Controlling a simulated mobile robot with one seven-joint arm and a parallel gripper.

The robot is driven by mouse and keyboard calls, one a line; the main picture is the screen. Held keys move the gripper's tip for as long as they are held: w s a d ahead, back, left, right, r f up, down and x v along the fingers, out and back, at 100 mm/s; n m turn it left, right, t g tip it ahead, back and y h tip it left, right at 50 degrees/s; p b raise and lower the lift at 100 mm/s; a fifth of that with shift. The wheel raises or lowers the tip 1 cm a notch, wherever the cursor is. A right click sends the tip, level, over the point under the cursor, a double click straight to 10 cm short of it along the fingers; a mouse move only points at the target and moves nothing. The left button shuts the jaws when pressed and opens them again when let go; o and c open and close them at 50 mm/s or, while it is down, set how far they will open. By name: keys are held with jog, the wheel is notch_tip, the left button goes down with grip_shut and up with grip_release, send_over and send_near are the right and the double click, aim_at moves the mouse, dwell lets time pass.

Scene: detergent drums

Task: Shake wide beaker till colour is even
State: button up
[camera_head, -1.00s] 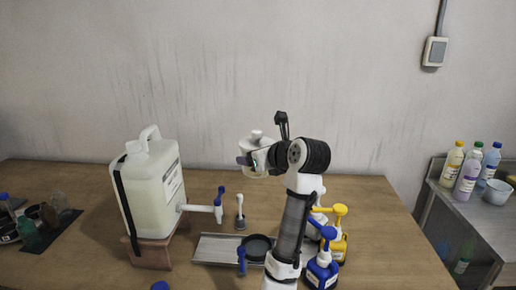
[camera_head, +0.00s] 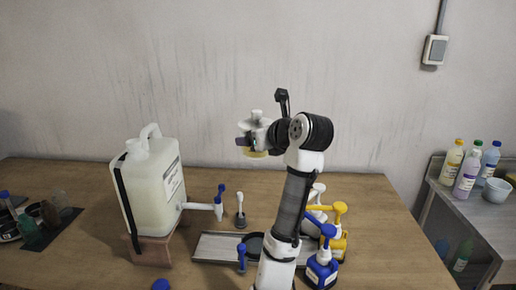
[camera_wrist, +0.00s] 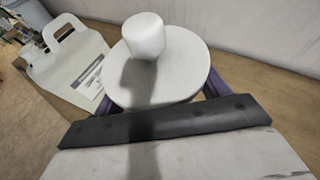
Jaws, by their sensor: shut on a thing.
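The wide beaker (camera_head: 257,128) is held up in the air above the table, near the wall, in the head view. It has a round white lid with a knob, and a yellowish band shows at its bottom. In the wrist view the lid (camera_wrist: 185,75) fills the upper middle and hides the liquid. My gripper (camera_head: 247,142) is shut around the beaker's side, with purple fingers on both sides below the lid. I cannot tell from here whether the colour inside is even.
A large white jug (camera_head: 155,190) with a tap stands on a wooden block at left. Blue and yellow pump bottles (camera_head: 322,268) stand beside my arm. A metal tray (camera_head: 215,245) with a dark round dish lies below. Several bottles stand on a side table (camera_head: 480,220) at right.

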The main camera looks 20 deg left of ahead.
aim_at(262, 158)
jog(key=shift+s+r, duration=0.2)
jog(key=shift+r, duration=0.6)
jog(key=f, duration=0.7)
jog(key=shift+w+f, duration=0.25)
jog(key=shift+w, duration=0.05)
jog(key=shift+s+r, duration=0.25)
jog(key=shift+s, duration=0.05)
jog(key=shift+w+f, duration=0.15)
jog(key=shift+w, duration=0.05)
jog(key=shift+s, duration=0.1)
